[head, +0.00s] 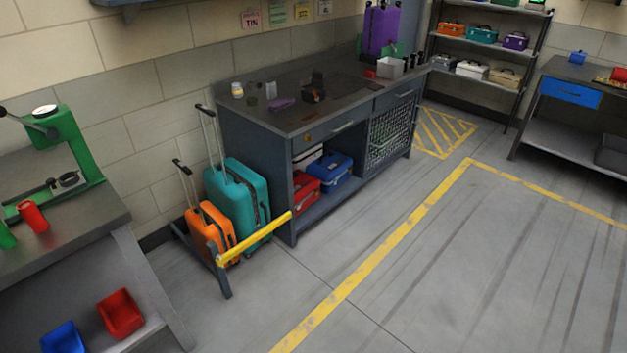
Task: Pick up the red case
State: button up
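A red case (306,183), shaped like a small toolbox, sits in the open lower compartment of the grey workbench (262,120). A blue case (336,177) stands to its right, close beside it. A white-topped box (309,156) is behind or above the red case, partly hidden. The left side of the red case is cut off by the bench's side post. My gripper is not in view.
An orange suitcase (209,229) and a teal suitcase (243,195) stand left of the bench, in a rack with a yellow bar (255,238). A red bin (120,314) and blue bin (64,338) lie on the left table's lower shelf. The floor (430,260) in front is clear.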

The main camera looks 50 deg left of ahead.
aim_at(306, 202)
jog(key=u, duration=0.3)
jog(key=i, duration=0.8)
jog(key=u, duration=0.8)
jog(key=i, duration=0.6)
jog(key=u, duration=0.8)
jog(key=i, duration=0.75)
jog(key=u, duration=0.4)
